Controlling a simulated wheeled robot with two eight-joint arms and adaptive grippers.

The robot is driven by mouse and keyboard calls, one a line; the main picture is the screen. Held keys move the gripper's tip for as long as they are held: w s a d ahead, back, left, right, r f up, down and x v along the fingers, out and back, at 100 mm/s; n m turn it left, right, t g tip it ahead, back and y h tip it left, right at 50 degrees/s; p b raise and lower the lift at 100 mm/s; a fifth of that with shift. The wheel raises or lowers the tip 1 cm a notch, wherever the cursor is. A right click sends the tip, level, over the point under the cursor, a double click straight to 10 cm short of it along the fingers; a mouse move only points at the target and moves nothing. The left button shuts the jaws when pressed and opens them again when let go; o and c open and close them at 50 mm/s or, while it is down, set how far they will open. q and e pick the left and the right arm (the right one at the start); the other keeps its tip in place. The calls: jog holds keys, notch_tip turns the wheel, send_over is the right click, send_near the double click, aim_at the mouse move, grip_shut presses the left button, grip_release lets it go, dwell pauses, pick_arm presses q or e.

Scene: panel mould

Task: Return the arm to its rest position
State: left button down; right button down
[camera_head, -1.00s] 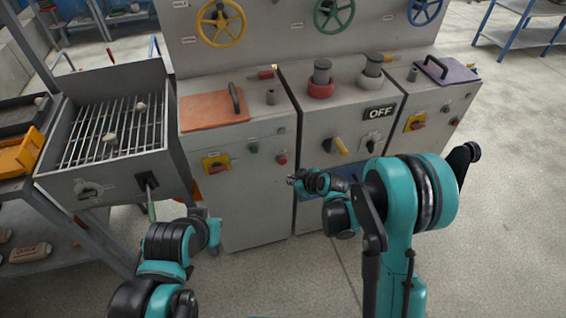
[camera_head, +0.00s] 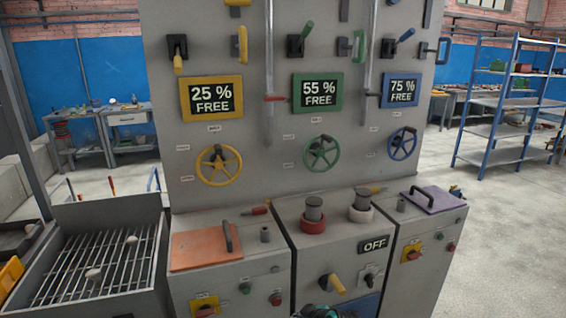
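A dark and teal part of my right arm (camera_head: 318,312) just shows at the bottom edge, in front of the middle cabinet. It is cut off by the frame, and I cannot make out whether its fingers are open or shut. My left arm and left gripper are out of view. The grey panel (camera_head: 255,165) stands upright ahead, with yellow, green and blue handwheels. Its displays read 25 % FREE (camera_head: 212,97), 55 % FREE (camera_head: 317,92) and 75 % FREE (camera_head: 400,90).
Below the panel, the cabinets carry an orange plate (camera_head: 200,248), a purple plate (camera_head: 432,198), a yellow-handled lever (camera_head: 332,283) and an OFF display (camera_head: 374,245). A grill tray (camera_head: 100,262) stands at the left. Open floor (camera_head: 500,240) lies at the right, before blue shelving (camera_head: 510,100).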

jog(key=s+d+r+m+h, duration=0.2)
jog(key=s+d+r+m, duration=0.2)
jog(key=s+d+r, duration=0.45)
jog(key=s+d+r+m+h, duration=0.1)
jog(key=s+d+m, duration=0.1)
jog(key=s, duration=0.5)
jog(key=s+d+r+m+h, duration=0.1)
jog(key=s+d+m, duration=0.2)
jog(key=s, duration=0.5)
jog(key=shift+s+d+g+h, duration=0.2)
jog(key=shift+s+g+h, duration=0.1)
